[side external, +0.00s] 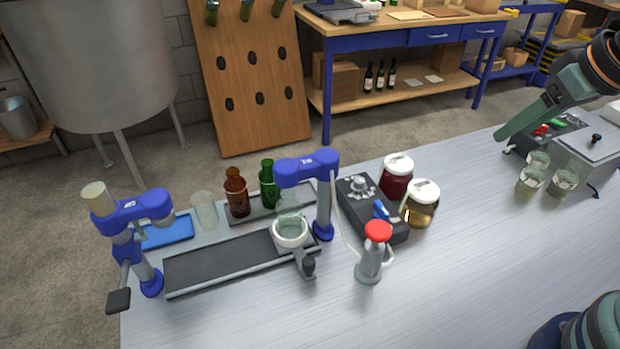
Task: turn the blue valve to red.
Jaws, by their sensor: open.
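The blue valve (381,210) is a small blue handle on the front part of a black box (362,208) in the middle of the table. Any red mark by it is too small to make out. A grey knob (358,185) sits on the same box, behind the valve. My gripper (507,128) is at the upper right, raised above the table and well to the right of the valve. Its green finger slants down to the left, and nothing shows in its grasp. The jaws are seen from the side, so the gap between them is hard to see.
A red-capped grey bottle (370,262) stands just in front of the valve. A dark red jar (396,178) and a yellow jar (420,206) stand behind and right of it. A blue capping stand (322,190) is on its left.

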